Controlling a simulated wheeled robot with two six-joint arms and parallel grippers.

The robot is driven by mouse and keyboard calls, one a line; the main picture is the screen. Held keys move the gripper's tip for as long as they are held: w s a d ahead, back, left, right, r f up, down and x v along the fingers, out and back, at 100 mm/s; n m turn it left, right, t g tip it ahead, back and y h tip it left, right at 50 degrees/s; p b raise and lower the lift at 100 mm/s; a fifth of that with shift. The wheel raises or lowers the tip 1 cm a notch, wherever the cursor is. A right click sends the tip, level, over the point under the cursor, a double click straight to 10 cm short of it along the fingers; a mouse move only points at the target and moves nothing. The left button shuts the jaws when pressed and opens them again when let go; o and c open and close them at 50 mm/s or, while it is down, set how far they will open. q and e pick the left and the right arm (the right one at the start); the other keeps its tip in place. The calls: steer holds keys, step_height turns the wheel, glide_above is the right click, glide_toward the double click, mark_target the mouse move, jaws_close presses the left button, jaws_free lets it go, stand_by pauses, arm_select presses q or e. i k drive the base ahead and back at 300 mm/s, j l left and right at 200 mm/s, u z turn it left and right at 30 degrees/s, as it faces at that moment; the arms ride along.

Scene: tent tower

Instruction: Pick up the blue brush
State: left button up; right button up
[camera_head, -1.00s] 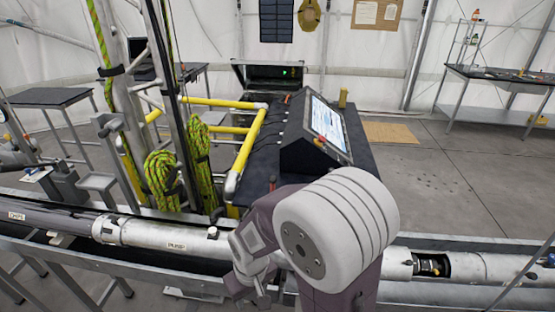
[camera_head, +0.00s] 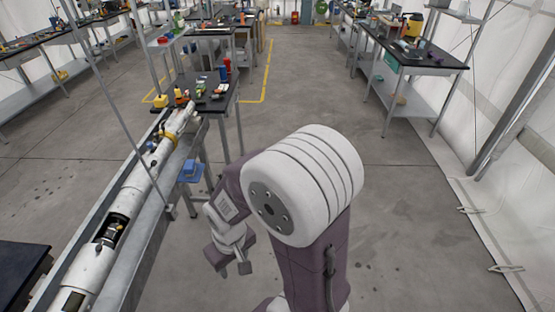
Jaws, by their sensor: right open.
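I cannot make out a blue brush for certain. A small blue object (camera_head: 190,170) sits low beside the long white tube, too small to identify. Another small blue item (camera_head: 223,73) stands on the dark-topped table (camera_head: 222,104) among small coloured things. My right gripper (camera_head: 231,268) hangs below my arm near the middle of the view, open and empty, over bare floor. It is nearer to me than the table and touches nothing. My left gripper is out of view.
A long white tube (camera_head: 98,252) in a metal trough runs along the left. Cluttered workbenches stand at the far left and at the right (camera_head: 425,58). The grey concrete floor (camera_head: 400,210) is clear in the middle and right, up to the tent wall.

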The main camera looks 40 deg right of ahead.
mark_target(190, 166)
steer(key=z, duration=0.7)
steer(key=u, duration=1.35)
steer(key=z, duration=1.35)
